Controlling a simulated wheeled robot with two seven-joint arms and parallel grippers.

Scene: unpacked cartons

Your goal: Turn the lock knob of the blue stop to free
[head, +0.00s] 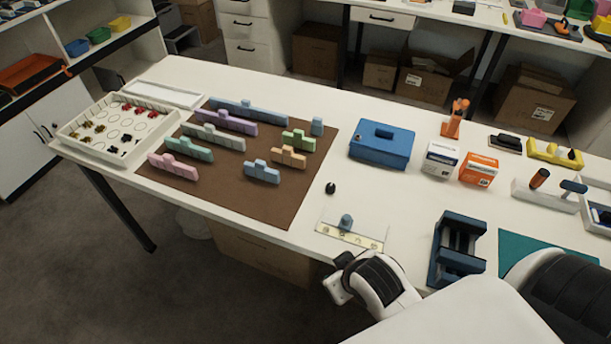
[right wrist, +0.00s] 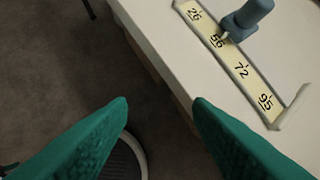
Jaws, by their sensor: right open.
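The blue stop (head: 346,222) stands on a pale strip scale (head: 352,238) near the front edge of the white table. In the right wrist view the stop (right wrist: 247,16) is at the upper right, cut by the frame's top. A small pale pointer at its base lies by the 56 mark of the scale (right wrist: 241,70), which reads 26, 56, 72 and 95. I cannot make out which way its lock knob is turned. My right gripper (right wrist: 160,104) has two green fingers spread apart with nothing between them. It is off the table's front edge, away from the stop. My left gripper is not in view.
A small black knob-like piece (head: 330,188) lies behind the scale. A dark blue fixture (head: 457,250) stands to its right, and a blue box (head: 381,147) behind. A brown mat (head: 250,192) with several coloured blocks lies left. The table around the scale is fairly clear.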

